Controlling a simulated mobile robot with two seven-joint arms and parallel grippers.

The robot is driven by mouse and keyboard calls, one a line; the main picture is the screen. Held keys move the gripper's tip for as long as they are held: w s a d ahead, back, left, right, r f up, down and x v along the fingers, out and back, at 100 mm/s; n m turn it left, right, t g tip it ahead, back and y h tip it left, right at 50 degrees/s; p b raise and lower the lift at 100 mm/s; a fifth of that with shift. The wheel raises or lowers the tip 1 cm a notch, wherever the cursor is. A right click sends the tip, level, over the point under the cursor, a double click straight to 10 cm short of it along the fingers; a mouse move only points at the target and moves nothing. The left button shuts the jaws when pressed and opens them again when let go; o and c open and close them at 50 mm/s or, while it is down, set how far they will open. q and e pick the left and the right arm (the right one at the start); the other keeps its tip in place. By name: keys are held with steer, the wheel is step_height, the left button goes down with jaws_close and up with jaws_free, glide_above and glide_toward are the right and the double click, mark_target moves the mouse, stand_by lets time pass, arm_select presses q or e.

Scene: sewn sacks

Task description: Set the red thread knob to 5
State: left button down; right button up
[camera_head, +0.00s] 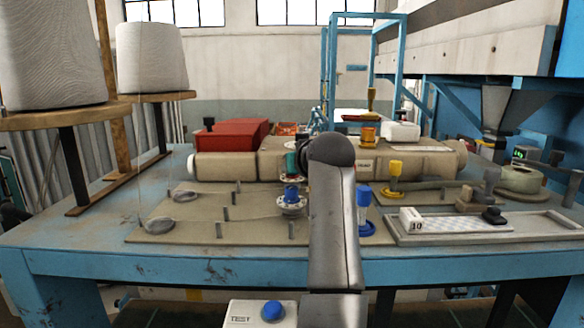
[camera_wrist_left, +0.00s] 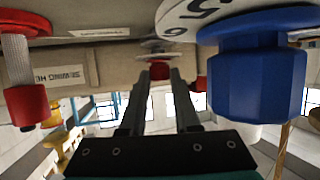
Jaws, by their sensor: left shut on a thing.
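The red thread knob (camera_wrist_left: 160,71) sits between the fingertips of my left gripper (camera_wrist_left: 161,78) in the left wrist view, which is upside down. The gripper is shut on it. Its pale dial disc (camera_wrist_left: 160,46) shows edge-on, so I cannot read its setting. In the head view my left arm covers the red knob and the gripper tips. A blue knob (camera_wrist_left: 250,70) with a white numbered dial (camera_wrist_left: 208,20) is close beside the gripper; a 5 and a 6 show on that dial. The blue knob (camera_head: 291,193) also stands left of my arm in the head view. My right gripper is not in view.
A red-capped post (camera_wrist_left: 27,104) stands on the other side of the gripper. Blue (camera_head: 363,196) and yellow (camera_head: 396,168) posts stand right of my arm. A long beige housing (camera_head: 228,167) lies behind. A tray with a scale (camera_head: 455,222) is at right; thread cones (camera_head: 152,58) are at left.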

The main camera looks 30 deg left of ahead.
arm_select(q)
steer(key=shift+w+d+n+g+y, duration=0.15)
steer(key=shift+n+g+y, duration=0.65)
steer(key=shift+n+g, duration=0.25)
steer(key=shift+w+d+n+g+y, duration=0.1)
steer(key=shift+w+n+g+y, duration=0.05)
steer(key=shift+n+g+y, duration=0.9)
steer(key=shift+n+g, duration=0.4)
steer(key=shift+n, duration=0.1)
steer(key=c, duration=0.6)
jaws_free()
steer(key=shift+c, duration=0.2)
steer(key=shift+m+t+h, duration=0.3)
steer(key=shift+h, duration=0.05)
